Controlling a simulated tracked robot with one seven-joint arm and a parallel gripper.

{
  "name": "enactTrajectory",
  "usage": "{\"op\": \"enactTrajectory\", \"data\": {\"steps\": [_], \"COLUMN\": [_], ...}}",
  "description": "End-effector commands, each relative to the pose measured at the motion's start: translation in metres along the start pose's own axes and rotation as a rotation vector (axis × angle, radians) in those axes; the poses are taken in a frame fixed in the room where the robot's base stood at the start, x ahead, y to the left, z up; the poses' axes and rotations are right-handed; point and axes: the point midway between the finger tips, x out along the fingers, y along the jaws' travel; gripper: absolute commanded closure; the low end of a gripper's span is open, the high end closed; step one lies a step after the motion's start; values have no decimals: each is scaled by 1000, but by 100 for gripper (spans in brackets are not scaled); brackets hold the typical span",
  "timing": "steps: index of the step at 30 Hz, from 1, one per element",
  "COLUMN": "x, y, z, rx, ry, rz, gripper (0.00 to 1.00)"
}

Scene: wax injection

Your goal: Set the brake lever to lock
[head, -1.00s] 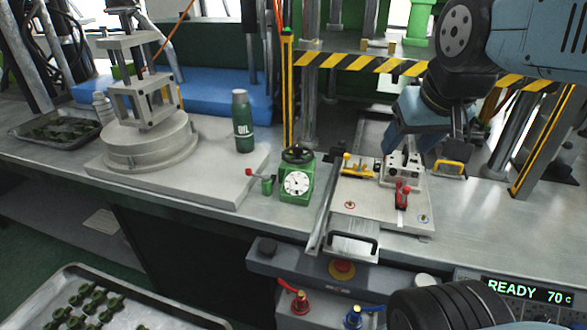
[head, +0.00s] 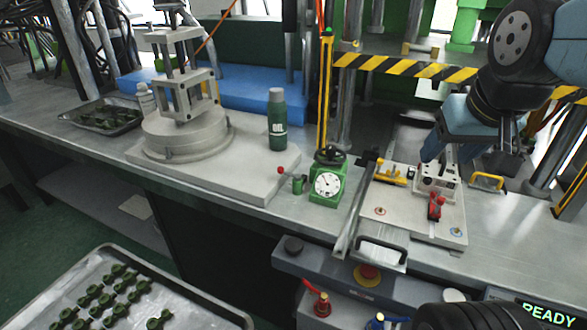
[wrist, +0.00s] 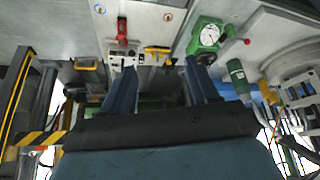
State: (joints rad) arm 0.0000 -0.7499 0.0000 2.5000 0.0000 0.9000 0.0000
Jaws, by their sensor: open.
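No label marks the brake lever. Another is a red handle (head: 435,207) on the fixture plate (head: 398,213); in the wrist view this red handle (wrist: 122,30) points away from the jaws. My gripper (wrist: 160,78) is open and empty, its two fingers wide apart, with the dial unit beyond the right finger. In the head view my arm comes from the upper right and the fingertips are partly hidden.
A green oil bottle (head: 277,122) and a round grey turntable (head: 186,137) stand left of the dial unit. A striped barrier (head: 400,67) and a yellow post (head: 326,90) stand behind. Red (head: 322,303) and blue valves sit below the bench edge. A tray of green parts (head: 190,292) is front left.

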Motion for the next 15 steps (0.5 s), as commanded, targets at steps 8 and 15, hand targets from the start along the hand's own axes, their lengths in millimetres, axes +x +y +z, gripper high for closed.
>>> {"op": "enactTrajectory", "data": {"steps": [8, 15], "x": [4, 18], "y": [-6, -23], "z": [-13, -47], "rx": [-37, -136], "ry": [-28, -97], "rz": [-24, -94], "gripper": [68, 91]}}
